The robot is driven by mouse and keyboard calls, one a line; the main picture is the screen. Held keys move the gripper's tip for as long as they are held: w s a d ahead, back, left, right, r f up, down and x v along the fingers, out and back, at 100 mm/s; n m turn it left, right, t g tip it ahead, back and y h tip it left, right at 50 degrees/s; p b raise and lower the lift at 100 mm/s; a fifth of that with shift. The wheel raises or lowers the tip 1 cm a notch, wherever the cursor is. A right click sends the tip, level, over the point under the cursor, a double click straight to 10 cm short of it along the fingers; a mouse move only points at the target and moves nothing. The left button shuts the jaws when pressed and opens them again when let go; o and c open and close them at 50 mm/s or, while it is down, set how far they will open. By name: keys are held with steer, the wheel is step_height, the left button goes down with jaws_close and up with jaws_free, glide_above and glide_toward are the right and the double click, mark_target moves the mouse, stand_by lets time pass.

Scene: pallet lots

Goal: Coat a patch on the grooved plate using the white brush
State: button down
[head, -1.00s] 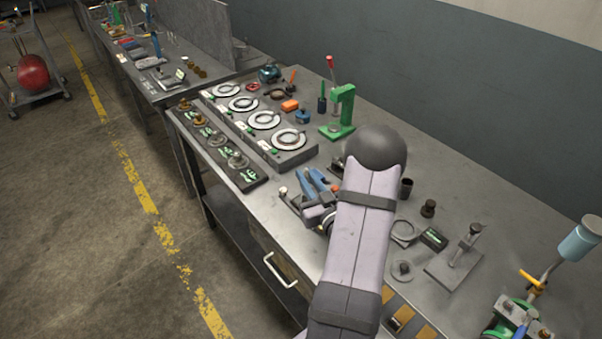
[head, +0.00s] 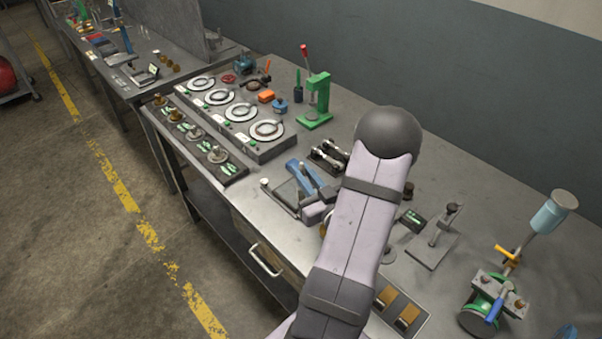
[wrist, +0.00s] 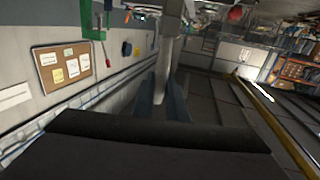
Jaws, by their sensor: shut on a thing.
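My gripper (head: 307,178) with its blue fingers is over the front part of the bench, left of my forearm. In the wrist view its fingers (wrist: 162,92) are close together on a pale upright shaft (wrist: 169,50), which looks like the white brush. The brush's bristles cannot be made out. In the head view my arm hides part of the bench around the gripper. A dark flat piece with a thin pale-tipped rod (head: 279,198) shows beside the fingers at the bench's front edge. I cannot tell which thing is the grooved plate.
A dial panel (head: 268,130) stands left of my gripper and a green press (head: 317,98) behind it. A small metal fixture (head: 330,155) is close behind the fingers. A stand (head: 436,235), a panel with ochre strips (head: 402,314) and a clamp device (head: 492,303) are at right.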

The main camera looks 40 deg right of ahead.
mark_target(302, 163)
steer(key=shift+r+p, duration=1.7)
steer(key=shift+r, duration=0.75)
